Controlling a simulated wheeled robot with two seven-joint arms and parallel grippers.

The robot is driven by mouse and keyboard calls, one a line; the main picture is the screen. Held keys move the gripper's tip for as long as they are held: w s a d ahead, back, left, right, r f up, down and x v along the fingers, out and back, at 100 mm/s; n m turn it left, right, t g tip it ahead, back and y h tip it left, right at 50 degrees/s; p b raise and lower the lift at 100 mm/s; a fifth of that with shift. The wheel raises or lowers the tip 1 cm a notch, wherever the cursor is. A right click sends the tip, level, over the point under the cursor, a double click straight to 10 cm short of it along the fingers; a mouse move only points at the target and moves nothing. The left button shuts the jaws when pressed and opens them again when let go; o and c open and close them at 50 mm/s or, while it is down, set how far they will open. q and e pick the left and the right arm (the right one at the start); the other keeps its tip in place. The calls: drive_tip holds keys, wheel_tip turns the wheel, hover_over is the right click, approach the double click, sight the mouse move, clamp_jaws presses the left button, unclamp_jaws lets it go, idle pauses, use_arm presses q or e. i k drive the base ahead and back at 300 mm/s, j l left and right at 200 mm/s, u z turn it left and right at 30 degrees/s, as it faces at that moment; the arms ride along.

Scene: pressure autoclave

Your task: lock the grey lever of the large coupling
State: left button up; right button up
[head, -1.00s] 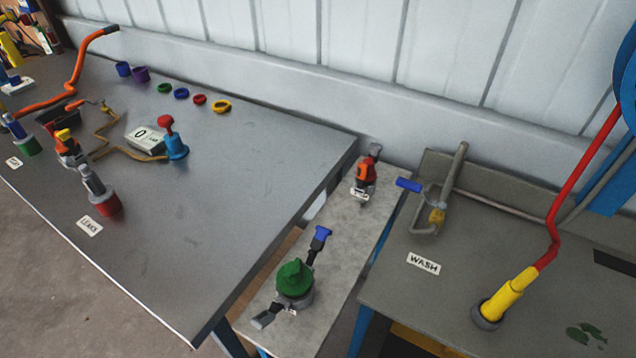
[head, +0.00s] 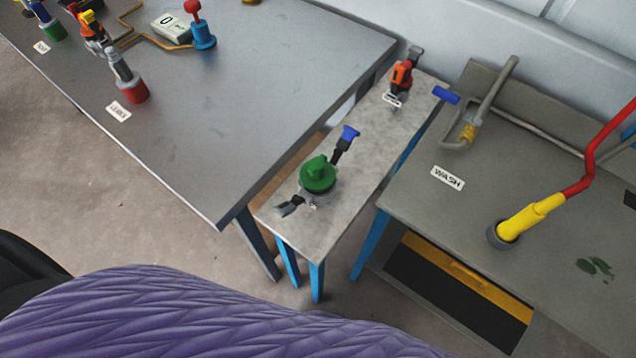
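The large coupling (head: 318,175) has a green cap and stands on the narrow pale bench between two tables. Its grey lever (head: 290,206) sticks out toward the lower left, on the near side. A second lever with a blue end (head: 347,136) sticks out toward the upper right, on the far side. Whether either lever is locked cannot be told at this size. Neither of my grippers is in view.
The narrow bench (head: 375,157) also bears a smaller orange and red fitting (head: 401,75) at its far end. The left steel table (head: 230,120) and the WASH table (head: 440,205) flank it. A yellow hose end (head: 530,215) stands on the WASH table.

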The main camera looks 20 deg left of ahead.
sight(285, 208)
drive_tip(key=u, duration=0.85)
